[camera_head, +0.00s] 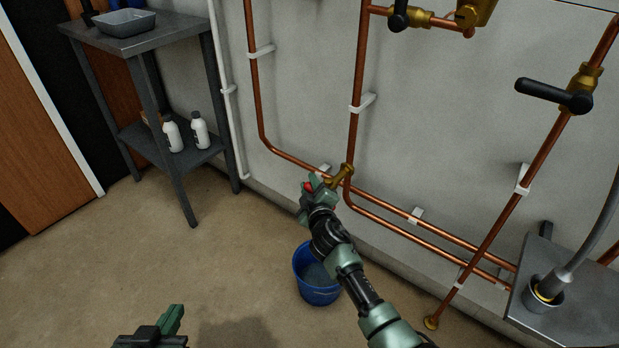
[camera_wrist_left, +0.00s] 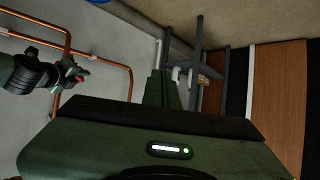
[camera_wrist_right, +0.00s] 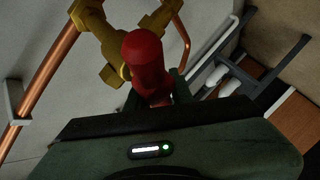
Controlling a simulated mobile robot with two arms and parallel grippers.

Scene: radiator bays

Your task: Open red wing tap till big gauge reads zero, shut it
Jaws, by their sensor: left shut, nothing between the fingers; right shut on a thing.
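The red wing tap (camera_wrist_right: 147,60) fills the middle of the right wrist view, on a brass fitting (camera_wrist_right: 95,35) joined to copper pipe. In the head view a bit of its red (camera_head: 307,187) shows at my right gripper (camera_head: 312,190), beside the brass drain fitting (camera_head: 341,176) low on the wall. My right gripper is shut on the red tap. Its fingers are mostly hidden behind the tap in the right wrist view. My left gripper (camera_head: 172,320) is shut and empty, low over the floor at bottom left. The big gauge is not visible in any view.
A blue bucket (camera_head: 313,285) stands on the floor below my right arm. Black-handled valves (camera_head: 566,98) sit on the upper right pipes. A grey shelf table (camera_head: 180,35) with white bottles stands at left. A grey bench (camera_head: 560,325) is at right. The middle-left floor is clear.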

